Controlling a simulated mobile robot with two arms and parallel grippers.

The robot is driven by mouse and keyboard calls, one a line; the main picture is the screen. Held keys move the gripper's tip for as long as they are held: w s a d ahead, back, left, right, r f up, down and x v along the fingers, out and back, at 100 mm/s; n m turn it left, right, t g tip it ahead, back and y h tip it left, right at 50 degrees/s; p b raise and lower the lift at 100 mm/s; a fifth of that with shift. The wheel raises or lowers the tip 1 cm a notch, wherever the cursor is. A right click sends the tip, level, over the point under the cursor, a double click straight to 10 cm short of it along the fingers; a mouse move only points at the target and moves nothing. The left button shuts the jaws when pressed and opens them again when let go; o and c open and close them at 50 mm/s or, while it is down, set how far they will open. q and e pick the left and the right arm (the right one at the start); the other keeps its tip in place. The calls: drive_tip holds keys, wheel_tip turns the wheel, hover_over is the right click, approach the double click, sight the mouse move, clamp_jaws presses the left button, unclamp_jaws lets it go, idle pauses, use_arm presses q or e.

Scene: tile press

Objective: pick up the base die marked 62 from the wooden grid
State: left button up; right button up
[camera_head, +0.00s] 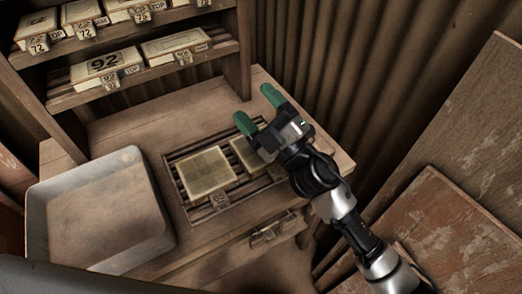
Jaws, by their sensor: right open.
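The wooden grid (170,160) is set in the worktop and bears two pale square dies. The left die (207,172) shows whole, with a small tag (220,199) at its front edge that is too small to read. The right die (243,154) is partly hidden behind my right gripper. I cannot tell which die is marked 62. My right gripper (259,109), with green fingertips, is open and empty. It appears over the back right of the grid, its fingers pointing to the back. My left gripper is not in view.
A grey tray (36,215) stands left of the grid. Shelves (225,48) at the back left hold several tagged dies, including one marked 92 (106,64). A corrugated wall (345,60) and leaning boards (470,120) bound the right. The worktop behind the grid is clear.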

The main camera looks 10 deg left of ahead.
drive_tip(key=s+a+n+g+y, duration=0.3)
drive_tip(key=s+a+n+g, duration=0.35)
drive_tip(key=n+g, duration=0.7)
drive_tip(key=n+h, duration=0.8)
drive_tip(key=h, duration=1.3)
hover_over(276, 171)
wheel_tip(276, 171, down, 12)
drive_tip(key=shift+g, duration=0.35)
drive_tip(key=f, duration=0.5)
drive_tip(key=shift+w+d+p, duration=0.1)
drive_tip(key=shift+d+p, duration=0.1)
drive_tip(key=shift+p, duration=0.15)
wheel_tip(276, 171, down, 4)
drive_tip(key=shift+a+f+p, duration=0.15)
drive_tip(key=shift+f+p, duration=0.05)
drive_tip(key=shift+p, duration=0.55)
drive_tip(key=shift+f, duration=0.5)
drive_tip(key=shift+r, duration=0.1)
clamp_jaws()
